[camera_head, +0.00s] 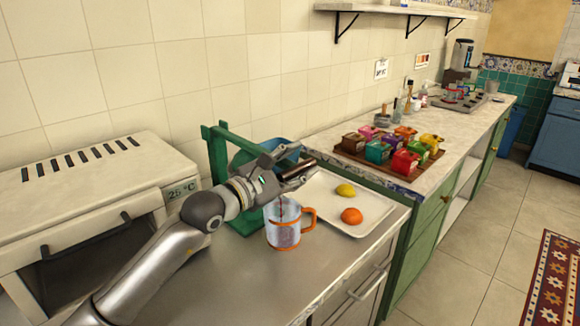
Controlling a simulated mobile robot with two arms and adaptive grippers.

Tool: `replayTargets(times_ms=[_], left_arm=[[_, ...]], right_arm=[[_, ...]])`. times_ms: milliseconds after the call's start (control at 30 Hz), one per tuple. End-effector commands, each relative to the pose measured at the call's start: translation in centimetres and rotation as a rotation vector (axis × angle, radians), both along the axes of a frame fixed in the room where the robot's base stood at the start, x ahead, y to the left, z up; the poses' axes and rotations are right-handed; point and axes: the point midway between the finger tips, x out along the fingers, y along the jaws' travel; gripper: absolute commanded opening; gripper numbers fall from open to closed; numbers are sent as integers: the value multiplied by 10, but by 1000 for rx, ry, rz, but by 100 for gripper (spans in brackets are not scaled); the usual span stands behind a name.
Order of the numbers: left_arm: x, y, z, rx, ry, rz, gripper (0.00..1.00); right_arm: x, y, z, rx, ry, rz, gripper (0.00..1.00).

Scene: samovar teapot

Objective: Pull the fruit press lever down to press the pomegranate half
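The green fruit press (217,158) stands on the counter beside the oven, partly hidden by my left arm. Its dark lever (299,168) sticks out to the right, roughly level. My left gripper (299,165) is at the lever, with the lever between its fingers. I cannot tell whether the fingers are closed on it. The pomegranate half is not visible. A clear cup with an orange handle (282,228), with reddish contents, stands on the counter below the gripper. My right gripper is not in view.
A white tray (325,218) with a yellow fruit (345,190) and an orange fruit (352,216) lies to the right of the press. A blue container (283,150) is behind the gripper.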

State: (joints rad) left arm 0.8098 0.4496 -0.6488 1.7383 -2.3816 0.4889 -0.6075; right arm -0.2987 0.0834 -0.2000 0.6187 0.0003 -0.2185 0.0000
Motion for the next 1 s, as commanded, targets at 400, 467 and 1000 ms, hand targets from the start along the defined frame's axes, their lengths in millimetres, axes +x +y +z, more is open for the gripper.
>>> replayTargets(times_ms=[400,467,1000], left_arm=[[-50,41,-20,12,35,-5,42],[-59,50,-17,13,27,-3,42],[-88,80,-6,10,-2,3,42]], right_arm=[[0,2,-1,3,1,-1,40],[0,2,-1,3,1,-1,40],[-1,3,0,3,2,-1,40]])
